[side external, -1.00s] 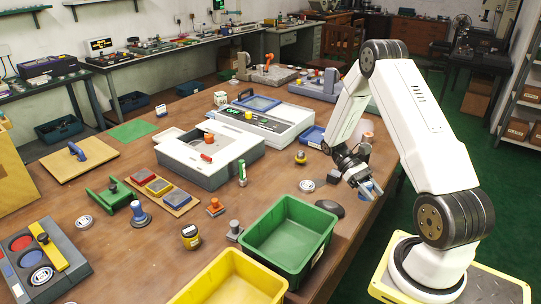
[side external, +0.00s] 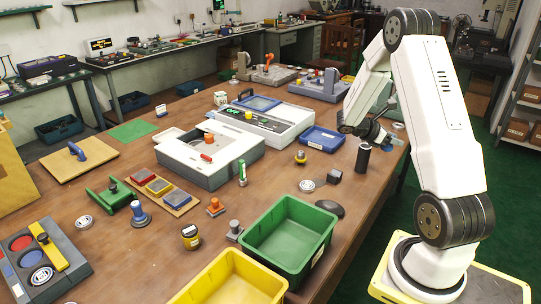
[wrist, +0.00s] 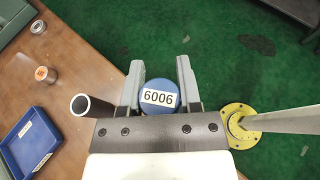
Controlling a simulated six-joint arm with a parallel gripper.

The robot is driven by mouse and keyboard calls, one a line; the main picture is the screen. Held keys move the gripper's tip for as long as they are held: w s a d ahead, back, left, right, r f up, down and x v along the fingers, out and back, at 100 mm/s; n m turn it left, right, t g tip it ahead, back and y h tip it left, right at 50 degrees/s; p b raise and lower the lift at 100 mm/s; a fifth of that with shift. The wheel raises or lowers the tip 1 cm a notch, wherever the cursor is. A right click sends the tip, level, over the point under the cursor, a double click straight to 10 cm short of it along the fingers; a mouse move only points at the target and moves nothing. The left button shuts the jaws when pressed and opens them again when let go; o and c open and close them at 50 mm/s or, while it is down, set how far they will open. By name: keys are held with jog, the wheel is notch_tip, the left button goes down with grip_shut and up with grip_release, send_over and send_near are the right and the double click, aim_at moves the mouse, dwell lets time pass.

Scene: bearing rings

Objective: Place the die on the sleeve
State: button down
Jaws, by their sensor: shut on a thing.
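A round blue piece with a white label reading 6006 (wrist: 159,97), which I take to be the die, sits between the two grey fingers of my gripper (wrist: 160,88). My gripper is shut on it. A dark hollow tube, which I take to be the sleeve (wrist: 88,106), stands upright on the table to the left of my gripper, apart from the blue piece. In the side view the sleeve (side external: 362,159) stands near the table's right edge.
A blue tray (wrist: 32,150) lies on the table left of the sleeve, with small round parts beyond it. In the wrist view, green floor (wrist: 225,60) lies under the gripper. A green bin (side external: 256,236) and yellow bin (side external: 206,291) stand at the front.

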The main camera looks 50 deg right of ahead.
jog(key=w+d+r+n+t+h, duration=0.2)
jog(key=d+r+n+t, duration=0.1)
jog(key=d+r, duration=0.1)
jog(key=shift+w, duration=0.35)
jog(key=shift+d, duration=0.1)
jog(key=w+d+f, duration=0.2)
jog(key=d, duration=0.1)
jog(key=w+d+f, duration=0.2)
jog(key=d+f, duration=0.1)
jog(key=w+d+f, duration=0.3)
jog(key=d, duration=0.1)
jog(key=shift+w+f, duration=0.1)
jog(key=shift+f, duration=0.1)
jog(key=shift+w+d+f, duration=0.25)
jog(key=shift+d+f, duration=0.1)
jog(key=shift+f, duration=0.1)
jog(key=shift+d+f, duration=0.1)
jog(key=shift+f, duration=0.05)
